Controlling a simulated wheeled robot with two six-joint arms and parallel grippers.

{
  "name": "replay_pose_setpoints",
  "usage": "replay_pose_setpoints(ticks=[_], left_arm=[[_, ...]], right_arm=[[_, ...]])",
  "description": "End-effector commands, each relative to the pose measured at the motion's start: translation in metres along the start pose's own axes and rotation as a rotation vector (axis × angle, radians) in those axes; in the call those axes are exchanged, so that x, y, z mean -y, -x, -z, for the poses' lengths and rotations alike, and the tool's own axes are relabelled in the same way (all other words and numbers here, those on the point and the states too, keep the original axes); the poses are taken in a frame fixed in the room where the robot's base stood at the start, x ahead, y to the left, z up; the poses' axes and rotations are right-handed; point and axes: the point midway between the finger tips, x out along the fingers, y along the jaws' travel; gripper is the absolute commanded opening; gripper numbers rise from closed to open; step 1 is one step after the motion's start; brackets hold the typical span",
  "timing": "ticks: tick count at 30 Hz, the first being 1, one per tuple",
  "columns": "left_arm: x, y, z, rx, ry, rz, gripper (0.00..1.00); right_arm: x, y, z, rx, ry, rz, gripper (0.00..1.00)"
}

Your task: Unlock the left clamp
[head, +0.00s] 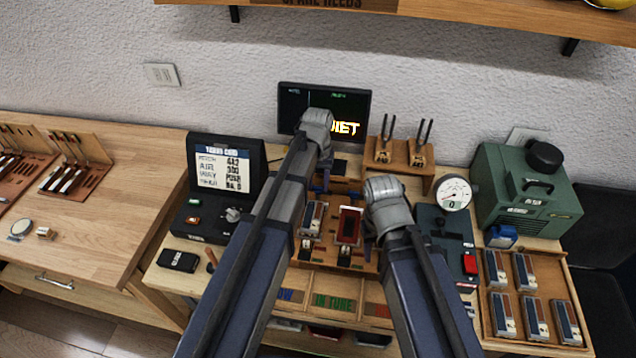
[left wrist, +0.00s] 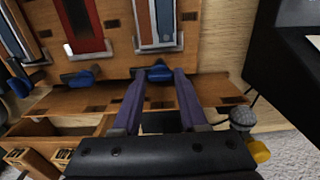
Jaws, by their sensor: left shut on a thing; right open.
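The left clamp's blue lever (left wrist: 158,73) sits in front of a grey-blue block in the left wrist view. My left gripper (left wrist: 159,80) has its two fingers on either side of this lever and is shut on it. In the head view my left arm hides most of the left gripper. The grey-blue block (head: 313,218) stands on the wooden rack there, beside a red block (head: 349,226). My right gripper (head: 374,230) is open, at the rack's right side and mostly hidden by its own wrist.
Another blue lever (left wrist: 80,78) stands before the red block. A black console (head: 222,215) is left of the rack. A gauge (head: 453,193) and a green machine (head: 527,190) are on the right. A tray (head: 574,290) holds several blocks.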

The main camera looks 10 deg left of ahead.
Motion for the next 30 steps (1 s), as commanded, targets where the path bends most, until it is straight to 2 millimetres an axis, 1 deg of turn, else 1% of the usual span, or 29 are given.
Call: replay_pose_setpoints(ticks=[12, 13, 18, 21, 30], left_arm=[[0.0, 0.0, -0.0001, 0.0, 0.008, 0.0, 0.0], [0.0, 0.0, -0.0001, 0.0, 0.008, 0.0, 0.45], [0.0, 0.0, -0.0001, 0.0, 0.007, 0.0, 0.64], [0.0, 0.0, -0.0001, 0.0, 0.007, 0.0, 0.72], [0.0, 0.0018, 0.0, 0.0, 0.006, 0.0, 0.72]], right_arm=[[0.0, 0.0, 0.0, 0.0, 0.0, 0.0, 0.5], [0.0, 0.0, 0.0, 0.0, 0.0, 0.0, 0.5], [0.0, 0.0, 0.0, 0.0, 0.0, 0.0, 0.5], [0.0, 0.0, 0.0, 0.0, 0.0, 0.0, 0.5], [-0.0002, 0.0018, -0.0001, 0.0, 0.0, 0.0, 0.5]])
